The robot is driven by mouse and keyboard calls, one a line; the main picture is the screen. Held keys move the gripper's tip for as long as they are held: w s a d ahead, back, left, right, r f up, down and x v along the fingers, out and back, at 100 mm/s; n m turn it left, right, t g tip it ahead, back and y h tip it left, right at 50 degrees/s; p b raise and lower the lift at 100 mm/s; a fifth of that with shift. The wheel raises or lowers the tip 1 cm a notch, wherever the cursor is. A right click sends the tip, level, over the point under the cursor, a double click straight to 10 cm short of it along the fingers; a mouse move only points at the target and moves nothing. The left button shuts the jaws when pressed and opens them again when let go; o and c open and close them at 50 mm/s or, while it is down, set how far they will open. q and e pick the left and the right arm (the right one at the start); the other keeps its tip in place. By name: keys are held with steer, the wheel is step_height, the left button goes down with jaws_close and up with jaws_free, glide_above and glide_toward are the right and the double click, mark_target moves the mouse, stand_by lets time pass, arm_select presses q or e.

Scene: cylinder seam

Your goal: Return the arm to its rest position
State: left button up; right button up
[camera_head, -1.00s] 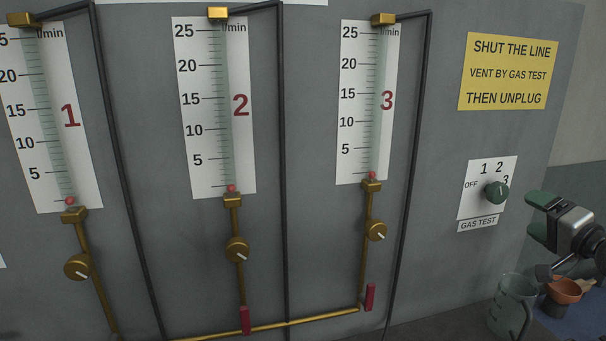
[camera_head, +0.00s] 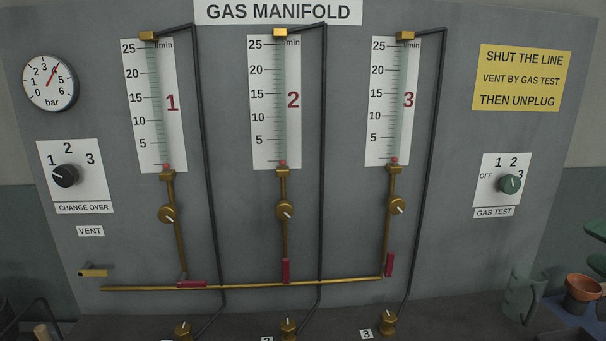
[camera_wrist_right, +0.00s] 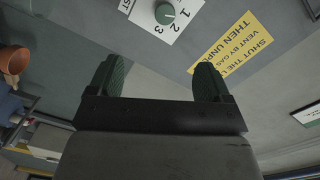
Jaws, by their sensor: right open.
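My right gripper (camera_head: 597,246) is at the right edge of the head view, partly cut off. Its two green fingers are apart. In the right wrist view the fingers (camera_wrist_right: 160,84) are spread with nothing between them. The knob also shows in the wrist view (camera_wrist_right: 165,14), beyond the fingers. Its white mark is too small to read surely against the numerals. My left gripper is not in view.
Three flow tubes stand on the panel, red balls at their bottoms. The first red lever (camera_head: 192,284) is horizontal; the second (camera_head: 285,270) and third (camera_head: 390,264) are upright.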

steer(key=s+a+f+n+g+y, duration=0.1)
steer(key=s+a+f+n+g, duration=0.25)
steer(key=a+f, duration=0.75)
steer(key=s+a+f+n+g, duration=0.2)
steer(key=a+f+n+g, duration=0.4)
steer(key=f, duration=0.8)
steer(key=s+a+f+n+g+h, duration=0.15)
steer(key=s+a+f, duration=0.25)
steer(key=s+a, duration=0.6)
steer(key=s+a+f+n+g+h, duration=0.1)
steer(key=s+a+f+n+g, duration=0.15)
steer(key=s+a, duration=0.75)
steer(key=s+d+f+g, duration=0.1)
steer(key=s+d+f, duration=0.1)
steer(key=f, duration=1.2)
steer(key=s+d+f+g, duration=0.1)
steer(key=s+f, duration=0.1)
steer(key=f, duration=1.2)
steer(key=s+d+f+g, duration=0.1)
steer(key=s+d+f, duration=0.2)
steer(key=s+f, duration=1.2)
steer(key=shift+s, duration=0.5)
